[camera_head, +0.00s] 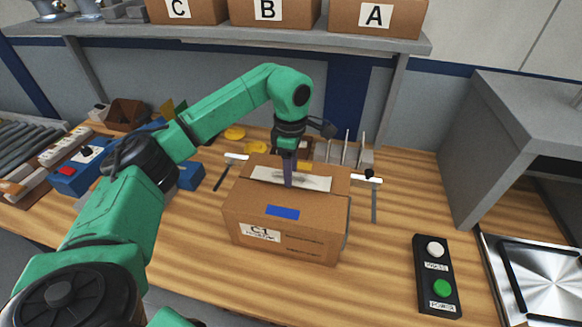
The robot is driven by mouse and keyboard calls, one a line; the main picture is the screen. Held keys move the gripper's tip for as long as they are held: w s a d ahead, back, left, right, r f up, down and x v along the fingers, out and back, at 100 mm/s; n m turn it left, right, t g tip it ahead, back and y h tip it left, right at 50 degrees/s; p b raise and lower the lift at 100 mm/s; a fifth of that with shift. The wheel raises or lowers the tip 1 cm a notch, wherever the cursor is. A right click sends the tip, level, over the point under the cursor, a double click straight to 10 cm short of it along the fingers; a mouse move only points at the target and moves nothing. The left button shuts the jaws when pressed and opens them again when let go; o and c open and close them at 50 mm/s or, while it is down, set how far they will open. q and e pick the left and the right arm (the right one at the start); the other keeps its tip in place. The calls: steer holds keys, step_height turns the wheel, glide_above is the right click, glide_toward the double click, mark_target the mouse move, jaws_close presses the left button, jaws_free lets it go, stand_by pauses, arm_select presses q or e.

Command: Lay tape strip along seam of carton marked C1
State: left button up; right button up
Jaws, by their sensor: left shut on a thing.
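The carton marked C1 (310,225) stands on the wooden bench, with its C1 label (260,232) on the front face. A blue strip (283,212) lies near the top front edge of the carton. A pale whitish strip (262,174) lies on the top of the carton, along its length. My left gripper (288,180) points down over the middle of the carton top, at the pale strip. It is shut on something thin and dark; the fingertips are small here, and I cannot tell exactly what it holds.
A control box (437,275) with a white and a green button sits at the right front. A grey shelf behind carries cartons marked C, B and A (376,17). Bench in front of the carton is clear.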

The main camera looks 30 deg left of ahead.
arm_select(q)
steer(key=shift+s+f, duration=0.15)
steer(key=shift+f, duration=0.05)
steer(key=o, duration=1.4)
arm_select(e)
steer(key=shift+s+d+f, duration=0.1)
steer(key=shift+s+d, duration=0.05)
steer(key=shift+s, duration=0.3)
steer(key=shift+s+d+f, duration=0.1)
steer(key=shift+s, duration=0.3)
arm_select(q)
steer(key=shift+r, duration=0.15)
arm_select(e)
steer(key=shift+f, duration=0.1)
arm_select(q)
steer(key=shift+r, duration=0.4)
step_height(320, 180, up, 4)
steer(key=shift+r+b, duration=0.1)
steer(key=shift+b, duration=0.75)
step_height(320, 180, up, 9)
steer(key=p, duration=0.2)
steer(key=shift+r, duration=0.2)
arm_select(e)
steer(key=shift+w+a+r, duration=0.15)
steer(key=shift+r, duration=0.25)
